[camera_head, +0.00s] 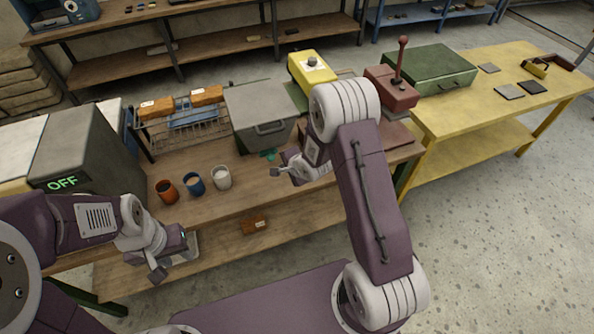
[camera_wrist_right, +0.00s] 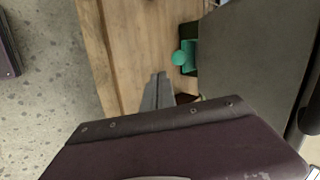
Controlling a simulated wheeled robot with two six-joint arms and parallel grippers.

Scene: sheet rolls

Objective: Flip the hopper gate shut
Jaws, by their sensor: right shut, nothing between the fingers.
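The grey box with a handle (camera_head: 264,112), which looks like the hopper, stands on the wooden bench. A small teal part (camera_head: 268,154) shows at its lower front; I cannot tell if this is the gate or how it is set. In the right wrist view a teal knob (camera_wrist_right: 179,58) sits at a dark-edged teal piece beside a large grey surface (camera_wrist_right: 245,65). My right gripper (camera_head: 274,172) is shut and empty over the bench's front, just short of the teal part. My left gripper (camera_head: 158,274) is low at the left, away from the hopper; its jaws are unclear.
Orange, blue and white cups (camera_head: 221,178) stand left of the grey box. A wire rack (camera_head: 190,130) is behind them. A dark machine (camera_head: 80,150) reading OFF is at left. A red box with a lever (camera_head: 392,88) and yellow box (camera_head: 310,66) stand at right.

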